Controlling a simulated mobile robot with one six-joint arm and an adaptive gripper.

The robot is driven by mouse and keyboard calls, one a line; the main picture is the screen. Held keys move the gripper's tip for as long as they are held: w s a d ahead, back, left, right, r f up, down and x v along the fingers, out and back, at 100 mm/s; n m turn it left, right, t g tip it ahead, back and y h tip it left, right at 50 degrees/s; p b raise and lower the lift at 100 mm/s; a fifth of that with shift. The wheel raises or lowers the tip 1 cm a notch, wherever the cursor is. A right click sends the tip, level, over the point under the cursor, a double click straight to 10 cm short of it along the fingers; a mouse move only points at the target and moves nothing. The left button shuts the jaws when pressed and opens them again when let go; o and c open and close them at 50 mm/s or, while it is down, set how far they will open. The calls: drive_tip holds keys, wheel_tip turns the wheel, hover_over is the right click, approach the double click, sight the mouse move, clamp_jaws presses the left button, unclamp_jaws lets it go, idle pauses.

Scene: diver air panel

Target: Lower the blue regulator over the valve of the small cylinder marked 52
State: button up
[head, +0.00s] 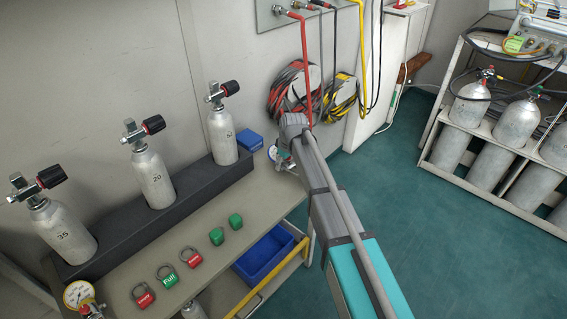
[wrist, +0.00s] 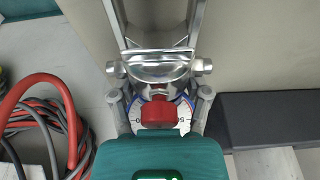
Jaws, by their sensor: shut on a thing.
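My gripper (head: 284,158) is over the right end of the bench, partly hidden by my arm. It is shut on the blue regulator, whose blue-rimmed gauge (head: 272,153) shows in the head view. In the wrist view, the regulator's silver body (wrist: 158,72) and red knob (wrist: 158,113) sit between the fingers (wrist: 160,90). Three small cylinders stand in a dark rack, each with a black handwheel valve. The left one is marked 35 (head: 62,234), the middle one 20 (head: 152,178). The right cylinder's (head: 222,136) mark is too small to read. The regulator is apart from them, to their right.
The bench (head: 205,210) holds red and green tags and two green caps (head: 216,236). A yellow-rimmed gauge (head: 78,293) is at front left. Coiled hoses (head: 292,92) hang on the wall. More cylinders (head: 518,122) stand at right.

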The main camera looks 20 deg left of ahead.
drive_tip(key=shift+a+p+v, duration=0.2)
drive_tip(key=shift+p+v, duration=0.75)
drive_tip(key=shift+a+p+v, duration=0.15)
drive_tip(key=shift+p+v, duration=0.75)
drive_tip(key=shift+v, duration=0.05)
drive_tip(key=shift+r, duration=0.1)
